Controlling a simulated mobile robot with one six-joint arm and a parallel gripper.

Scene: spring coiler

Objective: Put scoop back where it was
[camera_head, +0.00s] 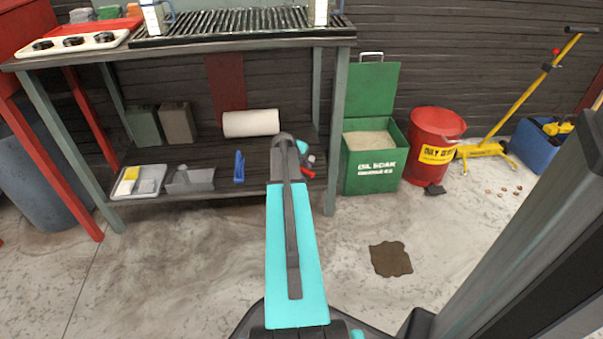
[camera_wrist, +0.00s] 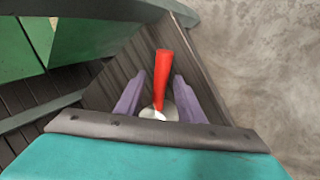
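The scoop (camera_wrist: 165,78) shows in the wrist view, with a red handle and a rounded silvery metal part at its lower end. It lies between the two purple fingers of my gripper (camera_wrist: 159,85). A gap shows between the left finger and the handle, and the right finger is very near it, so my gripper looks open around the scoop. In the head view my arm reaches to the right end of the bench's lower shelf (camera_head: 230,186). My gripper is mostly hidden behind the arm there, with a little red showing beside it.
The green oil soak box (camera_head: 376,174), lid up, stands right of the bench, beside a red bucket (camera_head: 434,150). A paper roll (camera_head: 251,123), a blue item (camera_head: 239,167) and trays sit on the shelf. A dark stain (camera_head: 390,258) marks the open floor.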

